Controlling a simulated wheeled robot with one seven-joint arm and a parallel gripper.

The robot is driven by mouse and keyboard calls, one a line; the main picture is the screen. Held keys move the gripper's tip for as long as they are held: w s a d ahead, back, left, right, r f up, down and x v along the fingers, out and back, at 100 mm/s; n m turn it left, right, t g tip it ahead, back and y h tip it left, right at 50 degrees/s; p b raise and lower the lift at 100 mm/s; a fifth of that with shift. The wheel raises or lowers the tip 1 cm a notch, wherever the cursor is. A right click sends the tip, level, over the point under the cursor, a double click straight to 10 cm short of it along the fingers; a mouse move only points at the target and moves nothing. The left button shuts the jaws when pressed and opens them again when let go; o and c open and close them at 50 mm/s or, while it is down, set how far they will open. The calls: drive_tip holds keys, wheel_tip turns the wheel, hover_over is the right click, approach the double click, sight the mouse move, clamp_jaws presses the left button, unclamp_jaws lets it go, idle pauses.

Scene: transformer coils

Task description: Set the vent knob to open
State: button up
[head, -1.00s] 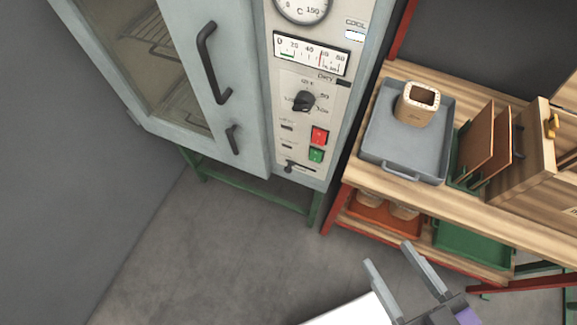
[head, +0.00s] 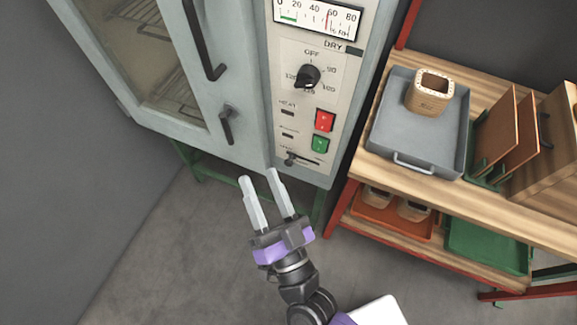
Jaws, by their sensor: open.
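The vent knob appears to be the small dark slider-like knob (head: 291,158) at the bottom of the oven's control panel (head: 345,95), below the green button. Its label is too small to read. A larger black rotary knob (head: 307,77) with a marked dial sits higher on the panel. My gripper (head: 260,176) is open and empty, its two fingers pointing up toward the oven's lower edge. In the picture it is below and left of the small knob, apart from it.
The oven door (head: 175,60) has a long black handle (head: 205,45) and a small latch (head: 226,122). Red (head: 325,121) and green (head: 320,144) buttons sit above the small knob. On the right, a wooden bench (head: 480,200) holds a grey tray (head: 385,140) with a coil (head: 429,95).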

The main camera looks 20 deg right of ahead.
drive_tip(key=w+a+f+m+h+b, duration=0.25)
drive_tip(key=w+f+h, duration=0.25)
drive_tip(key=w, duration=0.3)
drive_tip(key=m+g+h, duration=0.1)
drive_tip(key=g+h, duration=0.8)
approach(288, 164)
drive_tip(key=x, duration=1)
drive_tip(key=shift+w+d+f, duration=0.1)
drive_tip(key=shift+w+d, duration=0.1)
drive_tip(key=shift+w, duration=0.05)
clamp_jaws()
